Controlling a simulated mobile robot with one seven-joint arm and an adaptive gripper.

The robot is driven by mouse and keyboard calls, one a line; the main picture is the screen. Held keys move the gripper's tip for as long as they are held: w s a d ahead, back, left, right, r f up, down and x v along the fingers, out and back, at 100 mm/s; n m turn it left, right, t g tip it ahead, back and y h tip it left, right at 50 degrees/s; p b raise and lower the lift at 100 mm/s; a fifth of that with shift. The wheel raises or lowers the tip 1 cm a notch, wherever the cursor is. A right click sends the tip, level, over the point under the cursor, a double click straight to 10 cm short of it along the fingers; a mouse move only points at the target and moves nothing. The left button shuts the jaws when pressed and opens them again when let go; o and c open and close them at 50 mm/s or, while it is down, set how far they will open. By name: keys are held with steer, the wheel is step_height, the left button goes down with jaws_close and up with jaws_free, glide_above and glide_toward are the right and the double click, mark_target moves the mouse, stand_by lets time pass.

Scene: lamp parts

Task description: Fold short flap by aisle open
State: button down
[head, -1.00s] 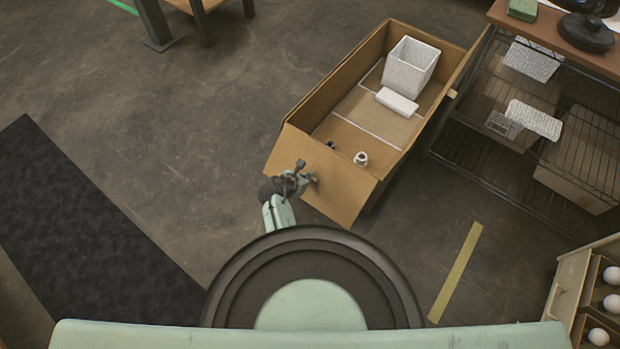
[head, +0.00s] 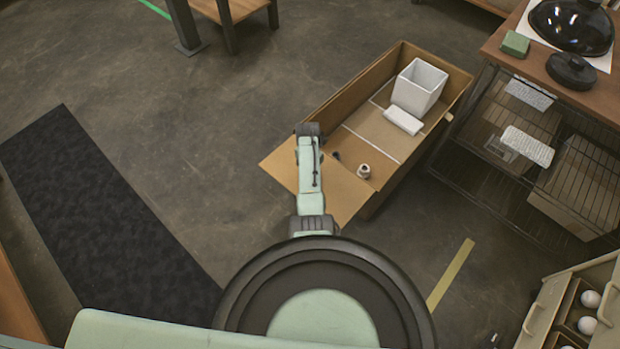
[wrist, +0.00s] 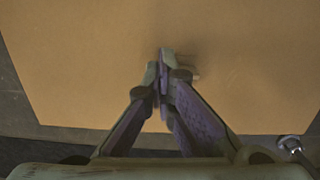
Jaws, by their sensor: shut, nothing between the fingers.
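The open cardboard box (head: 345,95) stands on the floor in the head view. Its near short flap (head: 345,196) leans outward from the box's near end, and my arm crosses over it. In the head view my gripper's fingertips are hidden by the arm. In the wrist view my gripper (wrist: 163,62) is shut and empty, with its fingertips in front of a broad brown cardboard panel (wrist: 80,60). I cannot tell whether the tips touch the panel.
Inside the box are a white square shade (head: 418,88), a white block (head: 403,120) and a small white socket-like part (head: 363,171). A wire rack (head: 480,150) stands close on the right. A black mat (head: 100,210) lies left; floor between is clear.

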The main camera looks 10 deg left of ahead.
steer(key=shift+s+d+r+g+y+b, duration=0.2)
steer(key=shift+s+d+g+y+b, duration=0.1)
steer(key=shift+d+g, duration=0.3)
steer(key=shift+s+d+r+g+y+b, duration=0.15)
steer(key=shift+s+d+g+y+b, duration=0.1)
steer(key=shift+d+g, duration=0.35)
steer(key=c, duration=1.8)
jaws_free()
steer(key=shift+d, duration=0.1)
steer(key=o, duration=0.6)
steer(key=shift+w+r, duration=0.15)
steer(key=shift+w+a, duration=0.1)
steer(key=shift+a, duration=0.1)
steer(key=shift+a+r, duration=0.1)
steer(key=shift+r, duration=0.05)
step_height(320, 180, up, 12)
steer(key=w, duration=0.1)
steer(key=shift+d, duration=0.45)
steer(key=shift+w, duration=0.1)
